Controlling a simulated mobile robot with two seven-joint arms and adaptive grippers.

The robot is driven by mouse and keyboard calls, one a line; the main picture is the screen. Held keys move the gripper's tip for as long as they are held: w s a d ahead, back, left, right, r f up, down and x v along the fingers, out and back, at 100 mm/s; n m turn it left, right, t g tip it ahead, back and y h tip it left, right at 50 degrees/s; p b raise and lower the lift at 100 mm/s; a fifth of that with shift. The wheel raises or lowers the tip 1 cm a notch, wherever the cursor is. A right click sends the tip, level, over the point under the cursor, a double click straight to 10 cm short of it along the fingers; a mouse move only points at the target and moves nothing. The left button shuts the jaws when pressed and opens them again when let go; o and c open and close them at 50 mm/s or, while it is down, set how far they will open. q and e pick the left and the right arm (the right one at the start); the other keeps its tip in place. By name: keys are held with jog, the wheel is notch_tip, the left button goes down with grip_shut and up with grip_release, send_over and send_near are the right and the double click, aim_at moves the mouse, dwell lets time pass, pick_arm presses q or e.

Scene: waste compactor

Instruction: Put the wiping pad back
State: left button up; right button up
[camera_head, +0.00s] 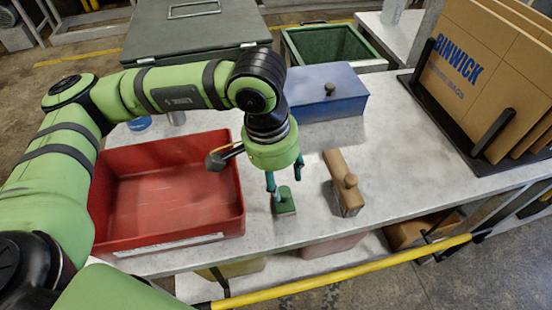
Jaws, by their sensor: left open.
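A small green block with an upright knob (285,203) stands on the light grey worktop; it looks like the wiping pad. My left gripper (284,184) points down right over it, with its two teal fingers apart on either side of the knob. The gripper is open, and I cannot tell whether a finger touches the knob. A brown block with a round knob (341,178) lies on the worktop just right of the gripper. My right gripper is not in view.
A red tray (235,220) stands left of the gripper. A blue lidded box (325,92) is behind it, and a green open bin (335,45) further back. Cardboard sheets (480,75) stand in a black rack at right. The worktop right of the brown block is clear.

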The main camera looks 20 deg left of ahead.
pick_arm(q)
notch_tip(320, 180, up, 7)
jog(key=shift+s+a+f+b, duration=0.2)
jog(key=shift+s+a+b, duration=0.1)
jog(key=shift+a+b, duration=0.15)
